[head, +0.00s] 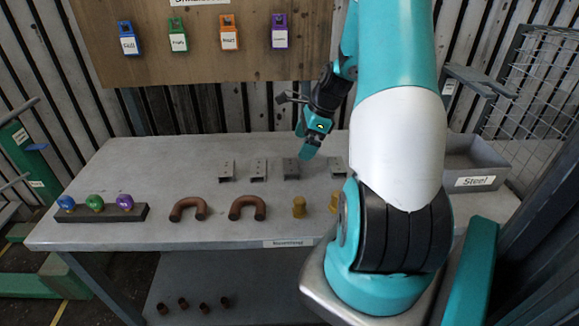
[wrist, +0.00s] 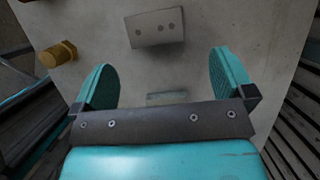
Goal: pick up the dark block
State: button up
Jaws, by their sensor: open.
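Several small grey blocks stand in a row on the grey table. The third from the left (head: 291,168) looks the darkest in the head view. My gripper (head: 304,150) is above the table, close to this block and slightly right of it. A second small grey piece (wrist: 167,96) shows between the fingers, partly hidden by the gripper body. I cannot tell for sure which of these is the dark one.
A dark bar with coloured knobs (head: 100,213) is at the left. A grey bin labelled Steel (head: 477,182) is at the right.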

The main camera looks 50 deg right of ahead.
aim_at(291, 165)
jog(key=shift+x, duration=1.1)
jog(key=shift+a+p+x, duration=0.2)
jog(key=shift+p+x, duration=0.15)
jog(key=shift+x, duration=1.05)
jog(key=shift+a+p+x, duration=0.15)
jog(key=shift+p+x, duration=0.15)
jog(key=shift+x, duration=1.05)
jog(key=shift+s, duration=0.1)
jog(key=shift+c, duration=0.5)
jog(key=shift+r, duration=0.1)
jog(key=c, duration=0.8)
jog(key=shift+r, duration=0.1)
jog(key=shift+c, duration=0.2)
